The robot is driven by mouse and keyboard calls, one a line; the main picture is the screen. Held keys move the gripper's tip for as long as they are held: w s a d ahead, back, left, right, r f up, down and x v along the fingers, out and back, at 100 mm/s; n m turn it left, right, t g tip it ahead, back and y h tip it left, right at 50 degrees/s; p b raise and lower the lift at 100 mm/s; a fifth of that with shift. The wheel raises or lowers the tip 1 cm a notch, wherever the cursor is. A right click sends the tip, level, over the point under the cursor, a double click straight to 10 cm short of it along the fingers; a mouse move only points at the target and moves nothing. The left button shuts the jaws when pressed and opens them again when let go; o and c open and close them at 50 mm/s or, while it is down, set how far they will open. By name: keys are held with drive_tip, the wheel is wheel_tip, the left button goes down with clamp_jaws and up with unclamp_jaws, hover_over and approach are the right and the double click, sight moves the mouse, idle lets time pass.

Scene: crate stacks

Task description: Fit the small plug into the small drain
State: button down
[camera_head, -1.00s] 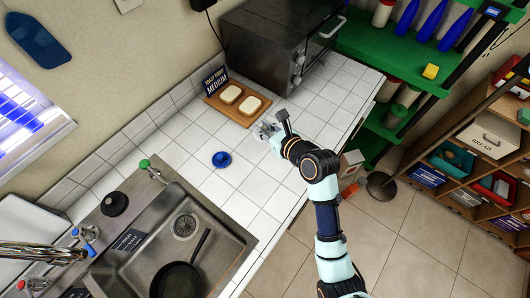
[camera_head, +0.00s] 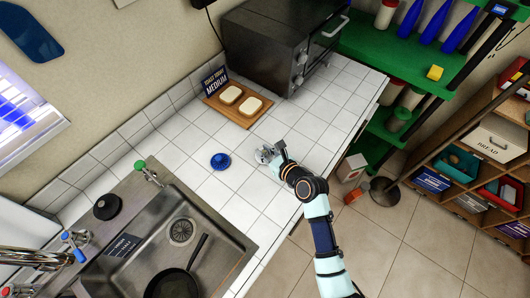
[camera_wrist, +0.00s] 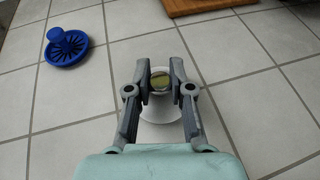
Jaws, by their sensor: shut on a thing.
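My gripper (camera_head: 266,154) is low over the white tiled counter. In the wrist view the gripper (camera_wrist: 159,76) is shut on a pale round plug-like piece (camera_wrist: 160,110), with a yellowish-green knob top between the fingertips and a pale disc below. Whether the disc touches the tiles I cannot tell. A blue slotted disc with a knob (camera_head: 220,161) lies on the counter left of my gripper; it also shows in the wrist view (camera_wrist: 67,47). A black round plug (camera_head: 107,206) sits on the sink's rim. A round drain (camera_head: 182,231) is in the sink floor.
The steel sink (camera_head: 232,246) holds a black pan (camera_head: 176,283). A tap (camera_head: 40,258) stands at its left. Toast lies on a wooden board (camera_head: 214,101) before a dark oven (camera_head: 268,52). Tiles between my gripper and the sink are clear except for the blue disc.

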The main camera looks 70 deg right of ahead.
drive_tip(key=shift+f, duration=0.15)
drive_tip(key=c, duration=1)
unclamp_jaws()
drive_tip(key=shift+c, duration=0.2)
drive_tip(key=shift+r, duration=0.25)
drive_tip(key=p+v, duration=0.1)
drive_tip(key=v, duration=1.1)
drive_tip(key=shift+p, duration=0.4)
